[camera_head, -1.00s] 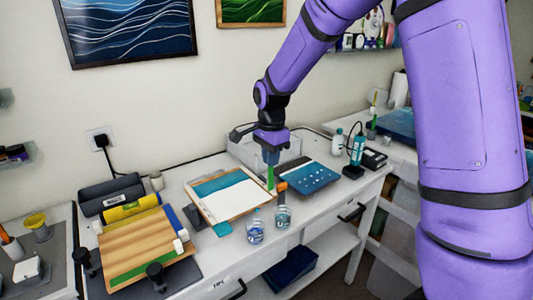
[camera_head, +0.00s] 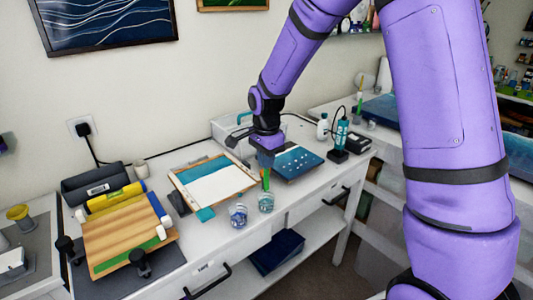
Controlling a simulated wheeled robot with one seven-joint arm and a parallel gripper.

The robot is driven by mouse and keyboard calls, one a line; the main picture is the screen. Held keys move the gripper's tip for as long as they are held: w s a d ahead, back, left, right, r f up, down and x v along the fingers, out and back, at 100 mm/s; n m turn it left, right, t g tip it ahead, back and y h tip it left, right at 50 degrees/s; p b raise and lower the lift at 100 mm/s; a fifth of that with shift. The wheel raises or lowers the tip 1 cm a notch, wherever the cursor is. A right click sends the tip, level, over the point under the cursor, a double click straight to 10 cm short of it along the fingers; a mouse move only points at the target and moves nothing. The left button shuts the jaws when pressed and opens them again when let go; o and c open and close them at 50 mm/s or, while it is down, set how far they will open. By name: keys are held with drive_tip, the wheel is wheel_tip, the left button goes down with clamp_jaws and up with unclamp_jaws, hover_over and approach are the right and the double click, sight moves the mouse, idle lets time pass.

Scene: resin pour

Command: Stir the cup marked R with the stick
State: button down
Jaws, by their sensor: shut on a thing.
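Two small clear cups with bluish contents stand near the front edge of the white table: a left cup (camera_head: 238,215) and a right cup (camera_head: 266,202). Their markings are too small to read, so I cannot tell which is R. My gripper (camera_head: 265,158) points down behind and above the right cup. It is shut on a thin green stick (camera_head: 265,181) that hangs down from the jaws. The stick's lower end overlaps the right cup's rim in the picture; I cannot tell whether it is inside or behind the cup.
A framed blue-and-white panel (camera_head: 214,184) lies left of the gripper, and a dark blue panel (camera_head: 297,163) lies right. A wooden board (camera_head: 126,236) lies far left.

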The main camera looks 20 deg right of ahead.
sight(267, 179)
drive_tip(key=shift+f, duration=3.65)
drive_tip(key=shift+w+d, duration=0.1)
